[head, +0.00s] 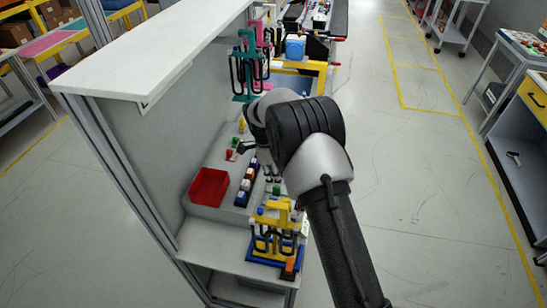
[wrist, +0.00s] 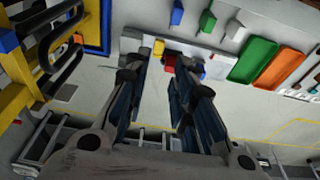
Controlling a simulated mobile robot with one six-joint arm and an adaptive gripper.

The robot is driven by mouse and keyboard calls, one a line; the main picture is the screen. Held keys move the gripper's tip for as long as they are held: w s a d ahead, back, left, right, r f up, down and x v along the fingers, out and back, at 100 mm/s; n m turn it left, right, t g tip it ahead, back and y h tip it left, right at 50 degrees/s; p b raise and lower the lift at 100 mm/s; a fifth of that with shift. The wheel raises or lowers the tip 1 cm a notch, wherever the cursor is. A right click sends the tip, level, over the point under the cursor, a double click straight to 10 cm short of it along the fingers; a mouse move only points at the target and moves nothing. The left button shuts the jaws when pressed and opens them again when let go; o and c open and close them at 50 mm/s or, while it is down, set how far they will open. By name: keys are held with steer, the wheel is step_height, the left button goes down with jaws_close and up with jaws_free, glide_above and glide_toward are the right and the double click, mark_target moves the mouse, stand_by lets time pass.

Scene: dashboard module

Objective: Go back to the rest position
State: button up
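My gripper (wrist: 158,70) shows in the wrist view with its two dark fingers apart and a clear gap between them. Nothing is held between the fingers. In the head view my arm reaches forward over the right side of the workstation, and its wrist hides the gripper there. Small red and yellow pieces show beyond the fingertips in the wrist view; they look apart from the fingers.
A white-topped workstation (head: 150,40) holds a red bin (head: 209,187), a yellow-and-blue rack (head: 274,226) and a teal rack (head: 248,68). A yellow frame (wrist: 16,72) is close at left in the wrist view. Open floor (head: 430,190) lies to the right.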

steer(key=s+d+r+n+t+y+b, duration=0.1)
steer(key=s+d+r+n+b, duration=0.15)
steer(key=s+r+n, duration=0.55)
steer(key=s+d+r+n+t+b, duration=0.1)
steer(key=s+d+r+n+b, duration=0.3)
steer(key=r, duration=0.8)
steer(key=s+d+n+t+y+b, duration=0.1)
steer(key=s+n, duration=0.8)
steer(key=s, duration=1.6)
steer(key=shift+d+f+n+t+b, duration=0.25)
steer(key=shift+f+t+b, duration=0.2)
steer(key=shift+t, duration=0.65)
